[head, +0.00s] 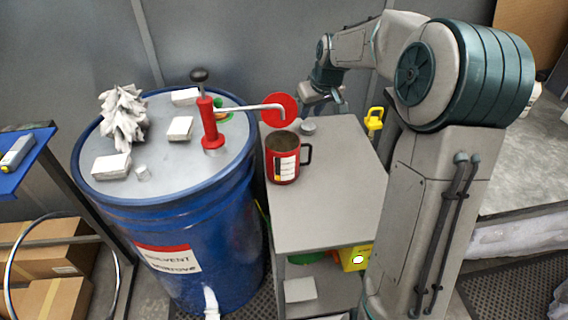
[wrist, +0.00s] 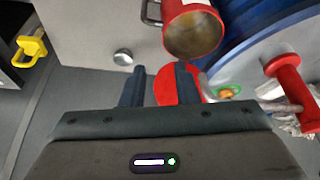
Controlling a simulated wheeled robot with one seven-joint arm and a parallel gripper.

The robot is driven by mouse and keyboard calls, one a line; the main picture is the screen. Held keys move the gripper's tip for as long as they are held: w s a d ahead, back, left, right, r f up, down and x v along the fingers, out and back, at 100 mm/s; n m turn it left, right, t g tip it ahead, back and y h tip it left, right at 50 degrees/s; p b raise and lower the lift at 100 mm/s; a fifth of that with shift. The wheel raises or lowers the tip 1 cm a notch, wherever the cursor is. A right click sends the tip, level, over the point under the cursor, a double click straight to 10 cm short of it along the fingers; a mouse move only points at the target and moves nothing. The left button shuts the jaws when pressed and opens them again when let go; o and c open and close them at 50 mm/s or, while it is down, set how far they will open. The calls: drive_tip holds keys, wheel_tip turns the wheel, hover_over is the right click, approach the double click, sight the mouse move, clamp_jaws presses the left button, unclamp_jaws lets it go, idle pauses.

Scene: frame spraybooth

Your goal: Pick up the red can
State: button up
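The red can (head: 283,168), open-topped with a black handle and a pale label, stands upright on the grey cart top near its left edge. In the wrist view the red can (wrist: 193,32) shows at the top, beyond the fingertips and right of centre, with its brownish inside visible. My gripper (head: 322,96) is over the far end of the cart, behind the can and apart from it. In the wrist view my gripper (wrist: 160,72) has its two fingers spread with nothing held between them. The can's base is cut off in the wrist view.
A blue drum (head: 210,225) left of the cart carries a red hand pump (head: 209,125), whose spout reaches toward a red disc (head: 280,110) near the can. A small grey round piece (head: 308,128) and a yellow object (head: 374,122) are nearby. The cart's front (head: 318,215) is clear.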

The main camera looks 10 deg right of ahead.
sight(289, 157)
drive_tip(key=shift+a+p+x, duration=0.2)
drive_tip(key=shift+p+x, duration=0.4)
drive_tip(key=shift+x, duration=2.75)
drive_tip(key=shift+a+p+x, duration=0.15)
drive_tip(key=shift+p+x, duration=0.4)
drive_tip(key=shift+x, duration=2.8)
drive_tip(key=shift+s, duration=0.15)
clamp_jaws()
drive_tip(key=shift+r, duration=0.1)
